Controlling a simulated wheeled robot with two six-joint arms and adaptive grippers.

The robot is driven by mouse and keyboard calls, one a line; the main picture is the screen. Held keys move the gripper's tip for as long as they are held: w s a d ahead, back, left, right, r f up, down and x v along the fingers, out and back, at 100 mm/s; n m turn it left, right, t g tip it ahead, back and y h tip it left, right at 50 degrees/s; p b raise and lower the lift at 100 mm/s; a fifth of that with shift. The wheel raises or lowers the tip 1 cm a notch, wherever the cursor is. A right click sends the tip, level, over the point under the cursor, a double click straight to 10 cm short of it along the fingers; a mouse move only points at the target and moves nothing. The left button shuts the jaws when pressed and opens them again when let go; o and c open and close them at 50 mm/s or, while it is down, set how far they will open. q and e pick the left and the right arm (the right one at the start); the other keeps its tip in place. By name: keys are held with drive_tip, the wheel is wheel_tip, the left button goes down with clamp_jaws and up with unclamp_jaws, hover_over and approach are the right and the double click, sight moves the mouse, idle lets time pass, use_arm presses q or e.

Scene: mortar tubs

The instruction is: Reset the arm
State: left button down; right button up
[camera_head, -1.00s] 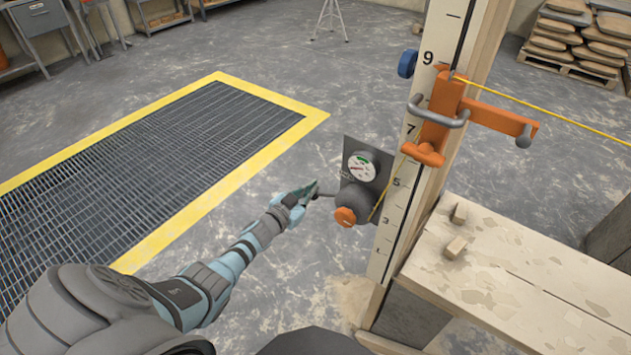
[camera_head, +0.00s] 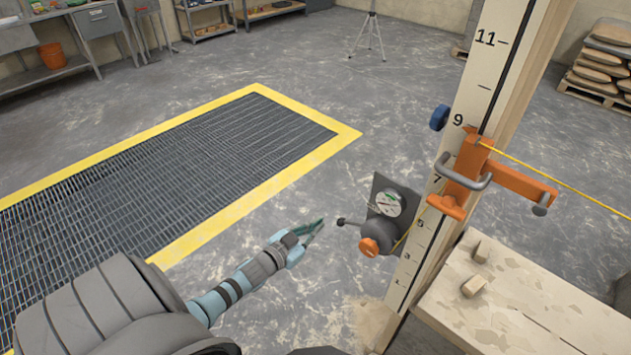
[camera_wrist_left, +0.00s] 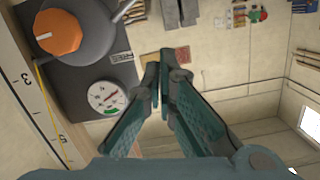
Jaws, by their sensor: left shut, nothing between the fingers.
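My left arm reaches in from the left in the head view. My left gripper (camera_head: 316,226) is shut and empty, in the air left of the reel's small lever, with a gap between them. The left wrist view shows its green fingers (camera_wrist_left: 164,75) closed together at the tips. The grey reel (camera_head: 380,233) with an orange knob (camera_head: 369,247) and a round dial (camera_head: 389,203) sits on a dark plate at the marked post. The wrist view shows the knob (camera_wrist_left: 58,32) and the dial (camera_wrist_left: 104,95) on the left. My right gripper is not in view.
The numbered wooden post (camera_head: 424,235) carries an orange clamp (camera_head: 465,178) with a yellow line running right. A mortar-stained bench (camera_head: 520,305) holds two small wooden blocks at lower right. A yellow-edged floor grate (camera_head: 349,135) lies left; the grey floor between is open.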

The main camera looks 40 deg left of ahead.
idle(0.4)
use_arm(q)
drive_tip(key=s+a+f+n+g+y, duration=0.1)
drive_tip(key=s+f+g, duration=0.3)
drive_tip(key=s+f, duration=0.45)
drive_tip(key=s+a+f+g+y, duration=0.15)
drive_tip(key=s+f+g, duration=0.3)
drive_tip(key=f, duration=0.65)
drive_tip(key=s+d+f+g, duration=0.2)
drive_tip(key=s+d+f, duration=0.2)
drive_tip(key=s, duration=0.5)
drive_tip(key=s+d+f+g+h, duration=0.1)
drive_tip(key=s+d+f, duration=0.3)
drive_tip(key=s, duration=0.6)
drive_tip(key=s+d+f+n+g, duration=0.1)
drive_tip(key=s+d+f+g, duration=0.2)
drive_tip(key=s, duration=0.6)
drive_tip(key=shift+s+d+f+g, duration=0.2)
drive_tip(key=shift+d+f+g, duration=0.25)
drive_tip(key=shift+d, duration=0.8)
